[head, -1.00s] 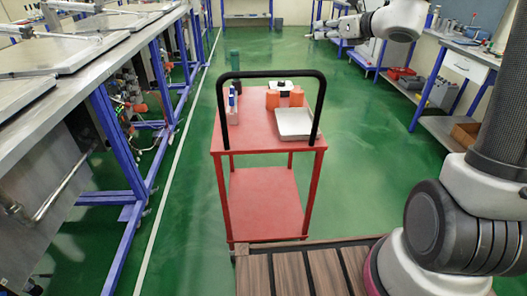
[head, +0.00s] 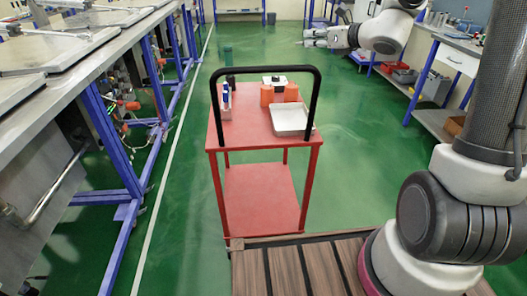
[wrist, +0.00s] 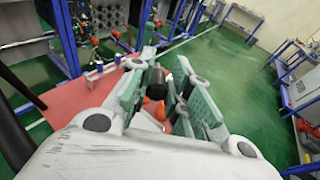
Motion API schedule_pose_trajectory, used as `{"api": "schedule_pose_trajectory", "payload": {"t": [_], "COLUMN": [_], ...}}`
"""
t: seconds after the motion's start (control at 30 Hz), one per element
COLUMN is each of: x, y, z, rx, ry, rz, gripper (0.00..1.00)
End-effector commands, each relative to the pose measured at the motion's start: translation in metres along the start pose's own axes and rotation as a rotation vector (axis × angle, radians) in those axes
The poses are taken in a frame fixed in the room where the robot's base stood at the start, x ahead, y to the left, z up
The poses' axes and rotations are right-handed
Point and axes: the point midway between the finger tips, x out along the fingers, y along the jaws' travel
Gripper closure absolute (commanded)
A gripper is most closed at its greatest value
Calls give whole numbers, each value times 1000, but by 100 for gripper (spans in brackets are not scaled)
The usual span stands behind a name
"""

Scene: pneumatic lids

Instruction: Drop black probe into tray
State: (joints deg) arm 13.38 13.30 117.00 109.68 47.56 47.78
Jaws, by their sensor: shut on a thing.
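The black probe (wrist: 153,78) shows between the finger pads of my gripper (wrist: 158,75) in the wrist view, gripped and tilted; its far end is hidden. In the head view my gripper (head: 304,38) is at the top, pointing left, high and beyond the red cart (head: 262,190); the probe is too small to make out there. The pale metal tray (head: 306,133) lies on the cart's top at the right, and appears empty. In the wrist view the gripper body hides much of the cart top.
On the cart top stand two orange containers (head: 291,92), a white box with a black part (head: 275,80) and blue-and-white bottles (head: 226,98). A black handle (head: 316,100) arches over the near side. Workbenches (head: 75,62) line the left; green floor (head: 365,130) is clear right of the cart.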

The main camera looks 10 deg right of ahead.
Motion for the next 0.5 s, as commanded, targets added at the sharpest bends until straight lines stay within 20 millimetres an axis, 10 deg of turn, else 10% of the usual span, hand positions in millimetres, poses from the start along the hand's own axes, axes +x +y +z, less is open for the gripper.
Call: {"api": "schedule_pose_trajectory", "payload": {"t": [0.17, 0.5], "x": [0, -2], "y": [0, 0], "z": [0, 0], "rx": [0, 0], "ry": [0, 0], "rz": [0, -1], "gripper": [57, 56]}}
